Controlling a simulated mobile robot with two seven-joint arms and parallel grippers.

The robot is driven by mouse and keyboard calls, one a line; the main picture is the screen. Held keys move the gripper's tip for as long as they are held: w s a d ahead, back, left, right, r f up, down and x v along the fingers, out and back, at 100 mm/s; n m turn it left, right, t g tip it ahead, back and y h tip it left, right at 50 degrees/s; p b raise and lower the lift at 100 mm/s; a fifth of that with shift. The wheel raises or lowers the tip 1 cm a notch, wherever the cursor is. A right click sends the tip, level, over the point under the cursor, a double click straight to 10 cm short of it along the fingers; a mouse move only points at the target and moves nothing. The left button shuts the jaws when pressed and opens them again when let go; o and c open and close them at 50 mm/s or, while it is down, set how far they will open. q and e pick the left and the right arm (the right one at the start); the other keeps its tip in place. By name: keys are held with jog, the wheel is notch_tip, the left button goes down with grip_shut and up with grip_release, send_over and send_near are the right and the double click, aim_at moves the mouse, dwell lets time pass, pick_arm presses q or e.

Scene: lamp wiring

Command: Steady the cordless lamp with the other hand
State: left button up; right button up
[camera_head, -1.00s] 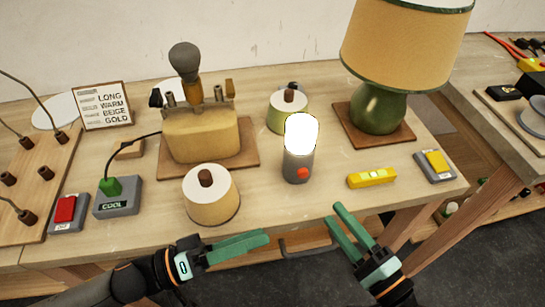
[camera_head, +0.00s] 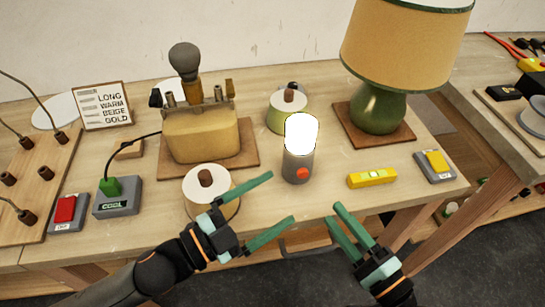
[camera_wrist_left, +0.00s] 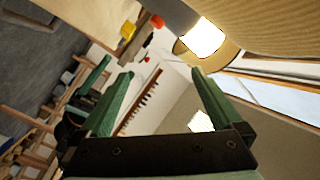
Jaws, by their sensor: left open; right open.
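The cordless lamp (camera_head: 298,168) stands upright on the workbench, with a glowing white top, a grey body and a red button on its front. My left gripper (camera_head: 282,198) is open and empty, its fingers pointing toward the lamp from the front left, apart from it. In the left wrist view my left gripper's fingers (camera_wrist_left: 162,74) are spread with nothing between them. A bright white glow shows beyond them there, but I cannot tell for certain which lamp part it is. My right gripper (camera_head: 333,213) is open and empty at the bench's front edge, right of the lamp.
A cream spool (camera_head: 205,212) stands close behind my left gripper, partly covered by it. A green spool (camera_head: 288,108) is behind the lamp. A yellow level (camera_head: 371,178) lies to its right. A large green table lamp (camera_head: 378,108) stands at the back right.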

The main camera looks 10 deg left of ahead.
pick_arm(q)
jog(key=w+r+m+y, duration=0.1)
jog(key=m, duration=0.4)
jog(key=m+t+y, duration=0.4)
jog(key=m, duration=1.4)
send_near(308, 120)
jog(key=x, duration=0.7)
jog(key=f+x, duration=0.1)
jog(key=x, duration=0.3)
jog(key=shift+w+a, duration=0.2)
grip_shut()
